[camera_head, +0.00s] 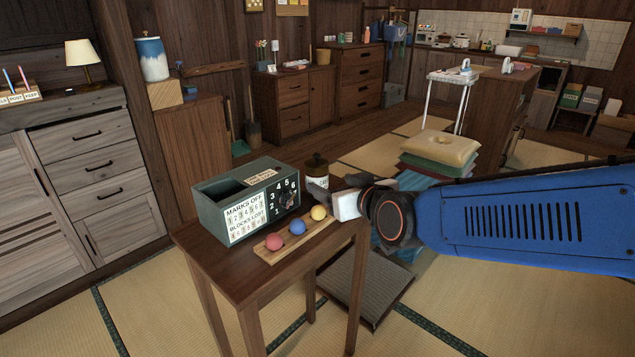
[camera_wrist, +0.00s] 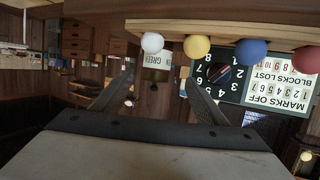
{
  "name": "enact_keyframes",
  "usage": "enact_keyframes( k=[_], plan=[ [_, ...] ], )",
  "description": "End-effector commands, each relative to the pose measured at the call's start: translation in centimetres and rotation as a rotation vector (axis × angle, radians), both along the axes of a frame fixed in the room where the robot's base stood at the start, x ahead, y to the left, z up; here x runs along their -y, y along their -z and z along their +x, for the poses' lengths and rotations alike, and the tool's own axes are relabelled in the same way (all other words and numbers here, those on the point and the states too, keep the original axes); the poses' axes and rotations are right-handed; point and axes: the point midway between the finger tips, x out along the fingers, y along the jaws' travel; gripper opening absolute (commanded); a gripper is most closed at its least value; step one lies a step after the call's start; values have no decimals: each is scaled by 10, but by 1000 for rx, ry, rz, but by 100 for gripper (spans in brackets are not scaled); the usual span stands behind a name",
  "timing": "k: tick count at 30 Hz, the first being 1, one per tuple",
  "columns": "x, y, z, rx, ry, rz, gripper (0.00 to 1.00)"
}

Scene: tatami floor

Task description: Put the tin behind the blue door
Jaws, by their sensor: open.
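A small dark tin (camera_head: 317,168) with a darker lid stands on the small wooden table, behind my gripper and beside the green box. In the wrist view, which is upside down, a dark tin (camera_wrist: 152,88) with a pale label reading "GREEN" shows between the fingers. My gripper (camera_head: 320,189) is open and empty, over the table's right side. Its two dark fingers (camera_wrist: 159,82) are spread, and I cannot tell how far the tin is from them. My gripper hides part of the tin in the head view. I see no door that is clearly blue.
The table (camera_head: 232,283) also holds a green marks box (camera_head: 207,205) and a wooden rack (camera_head: 266,254) with red, blue and yellow balls; a white ball (camera_wrist: 152,43) shows in the wrist view. Stacked cushions (camera_head: 440,148) stand behind my arm. Tatami lies clear at front left.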

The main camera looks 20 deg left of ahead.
Motion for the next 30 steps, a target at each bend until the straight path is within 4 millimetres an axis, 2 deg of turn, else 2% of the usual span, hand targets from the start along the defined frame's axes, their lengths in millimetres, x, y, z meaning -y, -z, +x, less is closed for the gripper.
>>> enact_keyframes(
  k=[12,23,30],
  plan=[
    [-37,17,37,-1,0,-1,67],
    [-47,22,49,-1,0,-1,67],
    [-60,31,71,-1,1,0,67]
  ],
)
